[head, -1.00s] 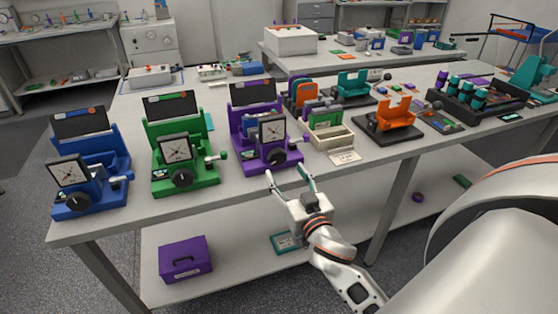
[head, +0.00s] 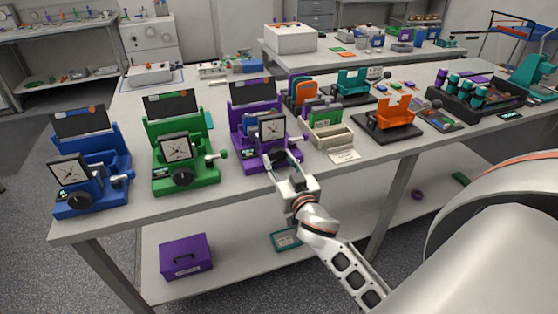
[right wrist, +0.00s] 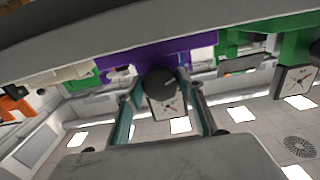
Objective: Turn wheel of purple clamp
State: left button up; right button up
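The purple clamp (head: 243,130) stands on the near table, to the right of the green clamp. Its black wheel (right wrist: 160,82) is on its front below the dial (head: 271,128); the wheel also shows in the head view (head: 277,157), partly behind my fingers. My right gripper (head: 281,157) is at the front of the purple clamp. In the right wrist view its fingers (right wrist: 160,96) are apart, one on each side of the wheel, with visible gaps. I cannot tell whether the fingertips touch it. My left gripper is not in view.
The green clamp (head: 184,142) and blue clamp (head: 91,160) stand to the left. A beige box with folders (head: 333,137) is close on the right, and an orange holder (head: 395,115) stands farther right. A purple case (head: 186,257) sits on the lower shelf.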

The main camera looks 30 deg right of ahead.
jog(key=shift+r+m+p, duration=0.1)
jog(key=shift+m+p, duration=0.35)
jog(key=shift+m, duration=0.45)
jog(key=shift+a+m+p, duration=0.1)
jog(key=shift+m+p, duration=0.65)
jog(key=shift+m, duration=0.45)
jog(key=o, duration=1.1)
jog(key=shift+v, duration=3.75)
